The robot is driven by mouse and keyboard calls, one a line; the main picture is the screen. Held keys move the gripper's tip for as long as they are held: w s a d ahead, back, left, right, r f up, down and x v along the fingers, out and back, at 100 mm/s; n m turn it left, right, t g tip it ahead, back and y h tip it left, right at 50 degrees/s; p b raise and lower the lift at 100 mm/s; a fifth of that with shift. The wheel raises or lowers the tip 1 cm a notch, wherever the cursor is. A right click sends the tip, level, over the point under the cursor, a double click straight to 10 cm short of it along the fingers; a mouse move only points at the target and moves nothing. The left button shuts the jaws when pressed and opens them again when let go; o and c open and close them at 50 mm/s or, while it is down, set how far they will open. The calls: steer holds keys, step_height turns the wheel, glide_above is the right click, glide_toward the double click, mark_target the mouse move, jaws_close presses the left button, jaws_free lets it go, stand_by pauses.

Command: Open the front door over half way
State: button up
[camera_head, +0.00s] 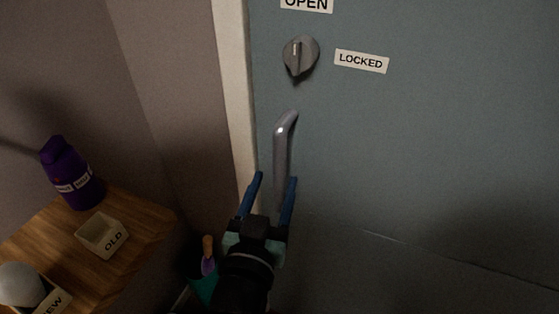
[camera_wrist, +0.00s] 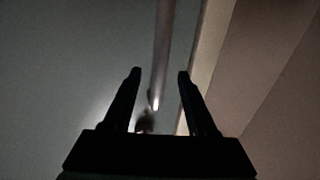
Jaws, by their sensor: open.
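The front door (camera_head: 430,150) is a grey-blue panel filling the right of the head view, and it looks shut against its pale frame (camera_head: 237,90). A grey metal handle (camera_head: 282,150) stands upright near the door's left edge. A round grey lock knob (camera_head: 300,56) sits above it, between the OPEN label (camera_head: 306,4) and the LOCKED label (camera_head: 361,61); its pale mark points up. My gripper (camera_head: 268,180) is open with blue fingers, close to the handle's lower part. In the wrist view the handle (camera_wrist: 162,55) shows between the dark fingertips (camera_wrist: 159,72). I cannot tell whether they touch it.
A wooden table (camera_head: 150,215) at lower left holds a purple bottle (camera_head: 70,175), a box marked OLD (camera_head: 101,237) and a round grey object (camera_head: 20,284) by another labelled box (camera_head: 52,303). A teal container (camera_head: 203,284) stands below, beside my arm.

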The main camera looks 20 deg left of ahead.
mark_target(278, 173)
steer(key=shift+w+a, duration=0.2)
steer(key=shift+w, duration=1.1)
steer(key=shift+w+a, duration=0.2)
steer(key=shift+w, duration=1.05)
jaws_close()
